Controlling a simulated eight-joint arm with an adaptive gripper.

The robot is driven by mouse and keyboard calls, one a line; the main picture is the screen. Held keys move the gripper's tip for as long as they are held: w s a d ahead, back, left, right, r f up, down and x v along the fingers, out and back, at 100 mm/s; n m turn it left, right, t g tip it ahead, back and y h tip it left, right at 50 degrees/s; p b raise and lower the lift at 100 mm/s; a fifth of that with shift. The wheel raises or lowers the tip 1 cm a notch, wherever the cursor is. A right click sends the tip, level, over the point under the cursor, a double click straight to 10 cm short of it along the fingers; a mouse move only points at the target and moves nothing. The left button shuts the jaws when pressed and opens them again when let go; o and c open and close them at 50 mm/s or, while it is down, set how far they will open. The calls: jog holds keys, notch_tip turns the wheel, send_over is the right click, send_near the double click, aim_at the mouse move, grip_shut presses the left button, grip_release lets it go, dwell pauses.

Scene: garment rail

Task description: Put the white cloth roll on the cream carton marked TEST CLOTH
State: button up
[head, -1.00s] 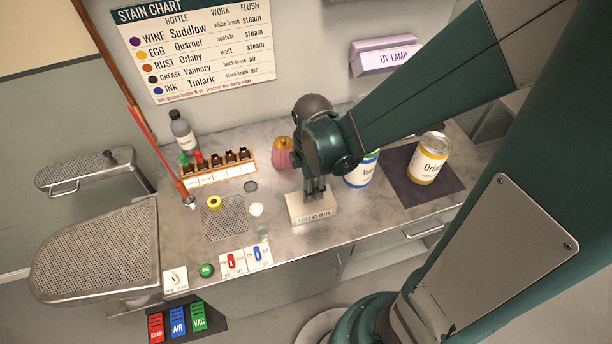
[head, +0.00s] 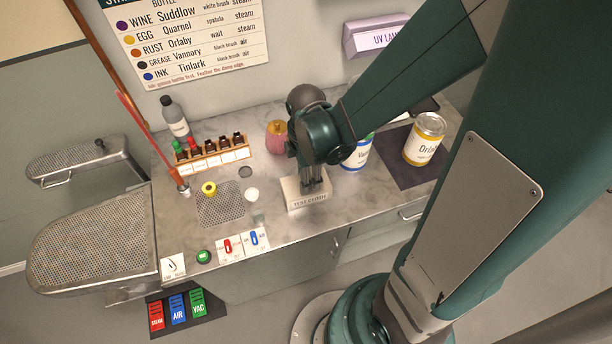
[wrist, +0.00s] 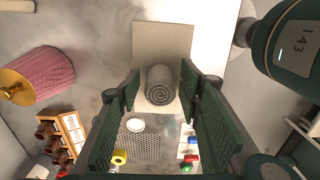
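The cream carton marked TEST CLOTH (head: 308,203) stands near the front of the counter in the head view. Its pale top (wrist: 163,38) shows in the wrist view. The cloth roll (wrist: 160,86), shaded grey with a spiral end, lies over the carton top between my fingers; whether it touches the top is hard to tell. My gripper (head: 316,184) points down at the carton. In the wrist view my gripper's fingers (wrist: 160,88) stand either side of the roll with a narrow gap at each side. The roll is hidden in the head view.
A pink ribbed object (head: 278,137) stands left of my gripper. Paint cans stand right, one marked Orlab (head: 425,139) on a dark mat (head: 398,170). A bottle rack (head: 212,160), a perforated plate (head: 221,207) and a white round piece (head: 252,194) lie left.

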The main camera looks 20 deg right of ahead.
jog(key=shift+r, duration=0.2)
dwell(0.3)
notch_tip(320, 180, up, 12)
jog(key=p, duration=0.1)
jog(key=shift+p, duration=0.4)
dwell(0.6)
jog(key=shift+r, duration=0.1)
dwell(0.6)
jog(key=s+d+r+m+t, duration=0.2)
jog(key=r+m+t, duration=0.1)
jog(key=r+m, duration=0.4)
jog(key=s+d+r+m+t, duration=0.1)
jog(key=r+m+t, duration=0.3)
jog(key=m, duration=0.7)
notch_tip(320, 180, up, 3)
jog(key=shift+s+d+f, duration=0.1)
jog(key=shift+s+d, duration=0.25)
jog(key=shift+d, duration=0.15)
